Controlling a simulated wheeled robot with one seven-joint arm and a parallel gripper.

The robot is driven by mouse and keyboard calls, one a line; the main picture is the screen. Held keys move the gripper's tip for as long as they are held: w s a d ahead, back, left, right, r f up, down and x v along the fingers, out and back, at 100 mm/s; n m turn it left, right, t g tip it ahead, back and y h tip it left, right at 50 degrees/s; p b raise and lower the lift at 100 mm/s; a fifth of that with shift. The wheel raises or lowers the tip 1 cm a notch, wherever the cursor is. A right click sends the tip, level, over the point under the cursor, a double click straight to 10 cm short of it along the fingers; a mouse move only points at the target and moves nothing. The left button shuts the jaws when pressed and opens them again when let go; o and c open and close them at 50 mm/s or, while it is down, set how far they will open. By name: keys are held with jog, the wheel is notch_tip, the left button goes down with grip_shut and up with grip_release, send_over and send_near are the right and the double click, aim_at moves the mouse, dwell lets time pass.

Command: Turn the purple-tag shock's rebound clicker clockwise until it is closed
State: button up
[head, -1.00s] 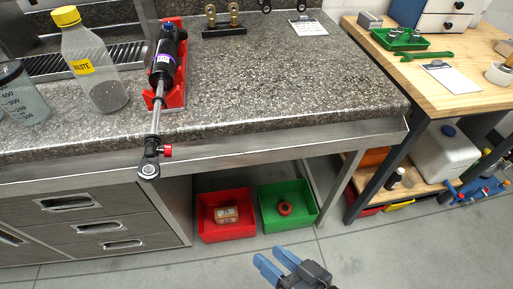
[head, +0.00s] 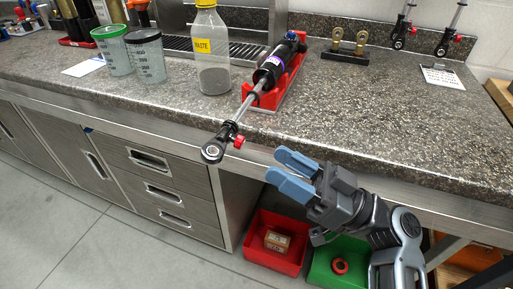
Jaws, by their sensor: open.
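The purple-tag shock (head: 268,77) lies in a red cradle (head: 289,82) on the speckled counter. Its shaft and black rod-end eye (head: 212,150) stick out past the counter's front edge. The red rebound clicker (head: 239,141) sits on the side of the rod end, facing right. My gripper (head: 282,173) has blue fingers, is open and empty, and is in front of the counter edge, to the right of and below the red clicker. It is apart from the shock. Any marks on the clicker are too small to read.
A yellow-capped waste bottle (head: 212,55) stands left of the cradle, with two measuring cups (head: 150,58) farther left. A brass-posted stand (head: 345,47) and a clipboard (head: 441,77) are behind right. Red (head: 262,260) and green (head: 322,262) bins sit on the floor below. Space in front of the drawers is clear.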

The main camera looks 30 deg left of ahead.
aim_at(243, 143)
jog(key=shift+p+x, duration=0.7)
jog(key=shift+x, duration=2.45)
jog(key=shift+c, duration=0.5)
grip_shut()
